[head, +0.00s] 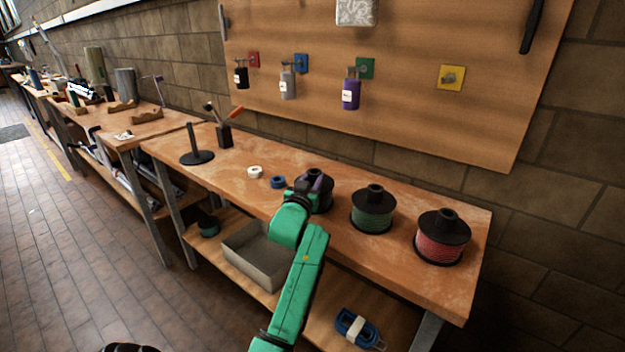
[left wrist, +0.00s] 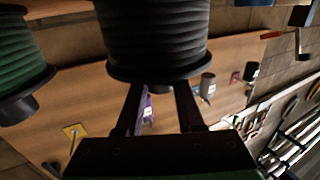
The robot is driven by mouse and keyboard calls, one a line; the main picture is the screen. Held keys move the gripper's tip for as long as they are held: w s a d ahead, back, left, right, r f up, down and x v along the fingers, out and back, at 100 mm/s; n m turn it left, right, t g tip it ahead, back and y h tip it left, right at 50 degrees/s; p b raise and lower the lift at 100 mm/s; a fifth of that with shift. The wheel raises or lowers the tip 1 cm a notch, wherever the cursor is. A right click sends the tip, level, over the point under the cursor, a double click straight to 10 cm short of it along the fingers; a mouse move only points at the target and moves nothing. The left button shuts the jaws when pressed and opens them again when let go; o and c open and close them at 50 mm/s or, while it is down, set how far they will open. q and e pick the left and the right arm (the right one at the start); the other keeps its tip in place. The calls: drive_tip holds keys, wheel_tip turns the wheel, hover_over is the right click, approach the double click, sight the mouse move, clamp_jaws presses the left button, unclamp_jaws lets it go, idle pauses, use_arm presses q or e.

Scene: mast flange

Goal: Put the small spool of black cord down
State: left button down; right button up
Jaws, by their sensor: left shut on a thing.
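The spool of black cord (head: 323,203) is at the bench's front middle, partly hidden behind my left gripper (head: 312,184). In the left wrist view the spool (left wrist: 158,35) fills the top middle, with dark cord between black flanges. My left gripper (left wrist: 160,100) is shut on the spool's hub end, with its two fingers reaching to the flange. The spool looks upright and in line with the other spools. I cannot tell whether its base touches the bench top (head: 330,240). My right gripper is not in view.
A green spool (head: 372,212) and a red spool (head: 441,240) stand to the right. White (head: 255,172) and blue (head: 278,182) rolls lie to the left. Below are a grey bin (head: 255,258) and a blue item (head: 358,328). A pegboard (head: 400,110) hangs behind.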

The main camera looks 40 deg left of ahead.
use_arm(q)
drive_tip(key=c, duration=0.5)
unclamp_jaws()
drive_tip(key=shift+r, duration=0.1)
drive_tip(key=v, duration=1.2)
drive_tip(key=shift+s+b, duration=0.1)
drive_tip(key=shift+b, duration=0.25)
